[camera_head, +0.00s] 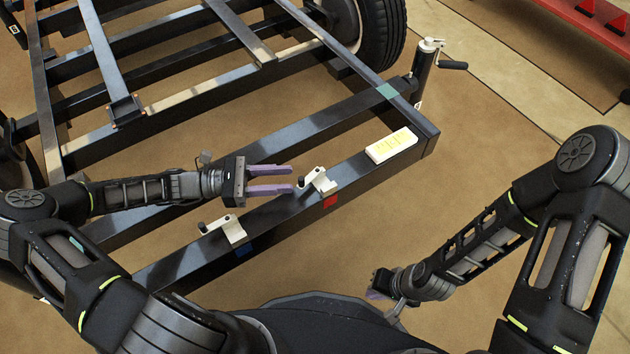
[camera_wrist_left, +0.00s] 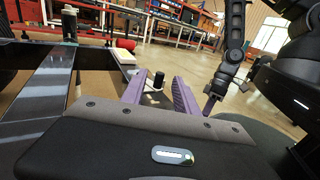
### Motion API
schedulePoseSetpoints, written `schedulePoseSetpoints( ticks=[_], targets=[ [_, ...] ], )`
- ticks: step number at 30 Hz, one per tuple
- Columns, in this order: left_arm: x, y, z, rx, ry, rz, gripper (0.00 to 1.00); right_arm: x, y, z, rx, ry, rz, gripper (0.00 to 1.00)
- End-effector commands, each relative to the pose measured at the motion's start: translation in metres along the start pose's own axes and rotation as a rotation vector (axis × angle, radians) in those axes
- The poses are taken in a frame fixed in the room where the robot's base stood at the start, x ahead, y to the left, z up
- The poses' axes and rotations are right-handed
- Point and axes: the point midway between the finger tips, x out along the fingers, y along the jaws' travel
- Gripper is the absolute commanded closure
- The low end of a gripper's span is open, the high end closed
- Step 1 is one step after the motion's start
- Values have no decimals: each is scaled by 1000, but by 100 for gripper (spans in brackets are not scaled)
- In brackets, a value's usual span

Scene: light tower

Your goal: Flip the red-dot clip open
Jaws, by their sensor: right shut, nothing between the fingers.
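The red-dot clip (camera_head: 319,181) is a small white clip with a dark knob, on the black beam above a red square (camera_head: 330,202). A second white clip (camera_head: 229,229) sits further left on the same beam, above a blue square (camera_head: 242,251). My left gripper (camera_head: 293,179) is open, its purple fingers just left of the red-dot clip and apart from it in the head view. In the left wrist view a dark knob (camera_wrist_left: 158,80) shows between the open fingers. My right gripper (camera_head: 377,288) is shut and empty, low and right of the beam.
A black trailer frame (camera_head: 270,130) fills the upper left, with a wheel (camera_head: 380,35) and a crank jack (camera_head: 427,65) behind. A white and yellow block (camera_head: 391,145) lies on the beam at right. The brown floor (camera_head: 490,140) right of the beam is clear.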

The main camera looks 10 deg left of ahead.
Motion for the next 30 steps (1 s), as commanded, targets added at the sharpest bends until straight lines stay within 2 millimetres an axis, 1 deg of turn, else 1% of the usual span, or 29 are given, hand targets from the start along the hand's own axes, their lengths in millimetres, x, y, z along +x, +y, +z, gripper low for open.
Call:
schedulePoseSetpoints(
  ticks=[5,8,11,21,25,30],
  targets=[
    [1,0,0,0,1,-1,64,0,0,0,0,0,0,100],
    [5,-1,-1,1,1,-2,64,1,0,0,0,0,0,100],
    [14,-1,-2,0,0,-3,64,4,2,0,0,1,0,100],
    [65,-1,-2,1,0,-4,64,16,8,-3,4,9,3,100],
    [76,-1,-1,0,1,-3,64,18,8,-4,5,11,3,100],
    [79,-1,-1,0,2,-1,64,18,8,-4,4,12,3,100]
  ],
)
